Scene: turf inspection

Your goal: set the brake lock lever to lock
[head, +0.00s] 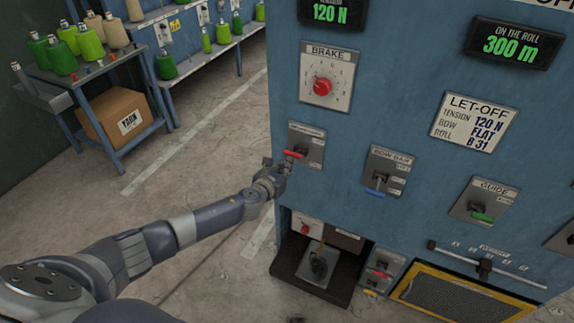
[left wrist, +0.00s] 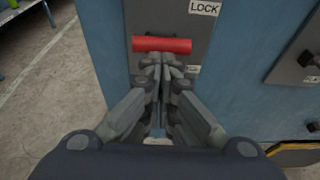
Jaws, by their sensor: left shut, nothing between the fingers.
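The brake lock lever has a red bar handle (head: 294,154) on a grey plate (head: 307,138) on the blue machine front, below the BRAKE dial. In the left wrist view the red handle (left wrist: 162,44) lies crosswise, below the level of the LOCK label (left wrist: 204,8). A lower label beside the fingers is too small to read. My left gripper (head: 284,166) is shut and empty. Its fingertips (left wrist: 163,59) are just below the handle's middle, very close to it; I cannot tell if they touch. My right gripper is not in view.
A blue bow bar lever (head: 376,192) and a green guide lever (head: 483,216) are to the right. The BRAKE dial with its red knob (head: 322,87) is above. An open recess (head: 318,262) lies below. The floor to the left is clear up to a yarn cart (head: 115,129).

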